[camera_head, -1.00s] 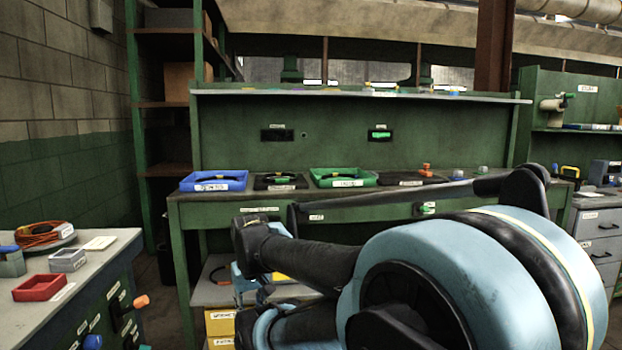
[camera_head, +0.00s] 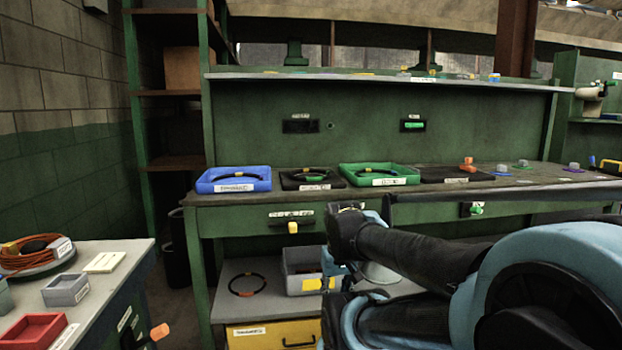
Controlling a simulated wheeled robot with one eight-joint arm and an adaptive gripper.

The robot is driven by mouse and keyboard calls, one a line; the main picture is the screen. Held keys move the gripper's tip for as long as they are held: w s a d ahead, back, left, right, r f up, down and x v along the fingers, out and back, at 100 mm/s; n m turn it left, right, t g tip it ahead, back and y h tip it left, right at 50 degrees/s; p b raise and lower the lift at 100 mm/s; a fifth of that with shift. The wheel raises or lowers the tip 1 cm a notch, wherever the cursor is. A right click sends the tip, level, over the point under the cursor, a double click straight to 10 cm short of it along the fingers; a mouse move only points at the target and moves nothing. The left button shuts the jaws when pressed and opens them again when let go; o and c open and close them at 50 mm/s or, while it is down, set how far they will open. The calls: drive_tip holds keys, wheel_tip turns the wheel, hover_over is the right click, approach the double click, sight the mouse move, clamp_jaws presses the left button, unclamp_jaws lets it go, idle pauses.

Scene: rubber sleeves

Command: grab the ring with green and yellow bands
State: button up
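Several dark rings are in view, and their band colours are too small to tell surely. One ring (camera_head: 238,175) lies in a blue tray (camera_head: 205,186) on the bench. Another ring (camera_head: 309,175) lies in a black tray (camera_head: 288,183) beside it, with a hint of green. A third ring (camera_head: 379,170) lies in a green tray (camera_head: 412,176), with a light mark on it. A fourth ring (camera_head: 247,284) lies on the grey lower shelf. I cannot tell which ring has both green and yellow bands. My arm fills the lower right; I cannot make out my gripper's fingers.
The green bench (camera_head: 300,203) has a grey lower shelf (camera_head: 225,303) with a grey bin (camera_head: 303,262). A side table (camera_head: 115,275) at left holds a red box (camera_head: 33,331), a small grey box (camera_head: 65,291) and an orange cable coil (camera_head: 30,258). Floor shows between them.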

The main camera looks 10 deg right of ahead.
wheel_tip(320, 180, up, 42)
drive_tip(key=r+m+g, duration=0.1)
drive_tip(key=m+g, duration=0.1)
drive_tip(key=m, duration=1.2)
hover_over(308, 179)
drive_tip(key=w+d, duration=0.1)
drive_tip(key=d, duration=0.4)
wheel_tip(308, 179, down, 12)
drive_tip(key=shift+w+a, duration=0.15)
drive_tip(key=shift+f, duration=2.9)
clamp_jaws()
